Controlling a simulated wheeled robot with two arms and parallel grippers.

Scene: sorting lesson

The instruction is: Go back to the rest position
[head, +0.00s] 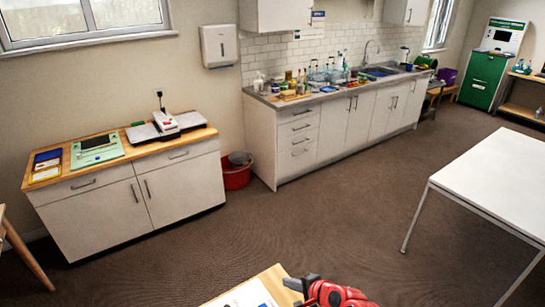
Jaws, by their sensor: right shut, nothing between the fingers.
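My right gripper (304,286), with black fingers on a red arm, shows at the bottom edge of the head view. It is shut and empty. It is over or beside the right edge of a wooden table (268,280), which is mostly cut off by the frame. My left gripper is not in view.
A white paper with blue print (248,296) lies on the wooden table. A white table (497,178) stands at right. A low cabinet (95,220) and a long counter (262,141) line the wall, with a red bucket (236,178) between. The brown floor (320,220) between is clear.

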